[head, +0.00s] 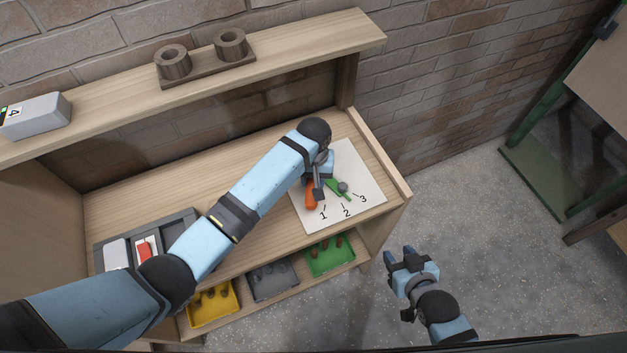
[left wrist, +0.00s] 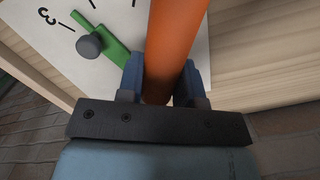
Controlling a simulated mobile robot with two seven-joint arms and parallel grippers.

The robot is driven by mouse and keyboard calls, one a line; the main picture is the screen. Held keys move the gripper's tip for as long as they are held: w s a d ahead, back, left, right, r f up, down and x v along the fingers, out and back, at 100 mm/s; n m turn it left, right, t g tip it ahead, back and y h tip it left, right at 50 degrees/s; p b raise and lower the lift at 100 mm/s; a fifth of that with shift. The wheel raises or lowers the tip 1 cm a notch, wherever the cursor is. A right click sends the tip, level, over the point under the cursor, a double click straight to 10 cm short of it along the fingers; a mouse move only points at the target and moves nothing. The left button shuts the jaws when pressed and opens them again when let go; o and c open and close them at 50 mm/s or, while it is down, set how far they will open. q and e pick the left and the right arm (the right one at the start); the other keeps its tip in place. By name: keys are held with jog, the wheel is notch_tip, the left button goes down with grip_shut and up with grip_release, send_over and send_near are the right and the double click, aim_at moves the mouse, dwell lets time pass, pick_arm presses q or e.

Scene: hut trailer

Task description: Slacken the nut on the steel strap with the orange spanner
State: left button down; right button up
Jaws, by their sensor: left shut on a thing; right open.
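The orange spanner (head: 310,196) is in my left gripper (head: 316,183), over the left part of a white numbered sheet (head: 359,160). In the left wrist view the orange handle (left wrist: 176,40) runs between the two blue fingers (left wrist: 163,78), which are shut on it. A green pointer (head: 334,185) with a round grey knob (head: 342,187) lies on the sheet, just right of the spanner. The knob also shows in the left wrist view (left wrist: 89,46). I cannot make out a steel strap or a nut; my gripper and wrist hide part of the sheet. My right gripper (head: 400,258) is open and empty, over the floor.
A grey tray (head: 188,222) holds a red item at the bench's left. Yellow (head: 213,305), grey (head: 272,280) and green (head: 330,257) bins stand on the lower shelf. The upper shelf (head: 300,38) carries a two-cup holder (head: 207,69) and a grey box (head: 36,115).

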pick_arm(q)
jog(key=shift+r, duration=3.15)
